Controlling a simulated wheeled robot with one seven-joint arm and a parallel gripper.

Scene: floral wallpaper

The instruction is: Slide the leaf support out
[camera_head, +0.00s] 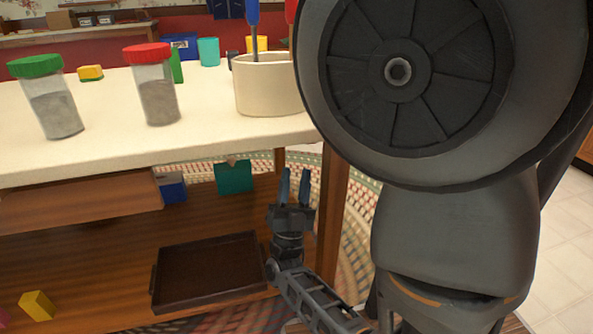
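The table (210,130) has a cream top and a brown wooden frame. A flat brown wooden board (80,198) sits under the top at the left; I cannot tell if it is the leaf support. My gripper (294,178) is below the table top, just left of the right front leg (332,205). Its two bluish fingers point up with a narrow gap between them, and nothing shows in the gap. The gripper is right of the board and apart from it. My large arm link hides the table's right end.
Jars with green (48,105) and red (156,90) lids and a cream holder (268,88) stand on top. Below are a dark tray (208,270), a yellow block (38,305) and a teal box (234,177). Tiled floor (550,240) shows at the right.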

